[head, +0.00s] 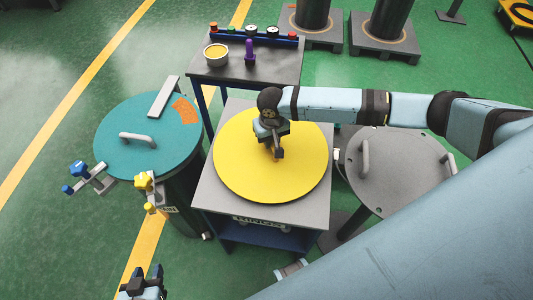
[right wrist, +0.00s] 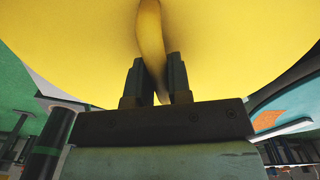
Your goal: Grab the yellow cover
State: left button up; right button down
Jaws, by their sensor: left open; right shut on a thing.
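The yellow cover (head: 235,165) is a large round disc over the grey top of a blue-framed cart (head: 215,218). I cannot tell whether it rests on the cart or hangs just above it. My right gripper (head: 277,151) is over the middle of the cover, pointing down, and hides its handle in the head view. In the right wrist view the yellow handle (right wrist: 151,40) runs between the fingers of my right gripper (right wrist: 157,85), which is shut on it. My left gripper (head: 143,278) is open and empty at the bottom left, away from the cover.
A teal-lidded drum (head: 120,155) with a handle and clamps stands left. A grey round lid (head: 395,180) with handles is at the right, partly behind my arm. A dark table (head: 270,65) behind holds a bowl (head: 215,55) and a purple object (head: 250,52). Green floor is free at lower left.

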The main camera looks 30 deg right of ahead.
jog(key=shift+r+p, duration=1.6)
jog(key=shift+p, duration=0.15)
jog(key=shift+f, duration=0.1)
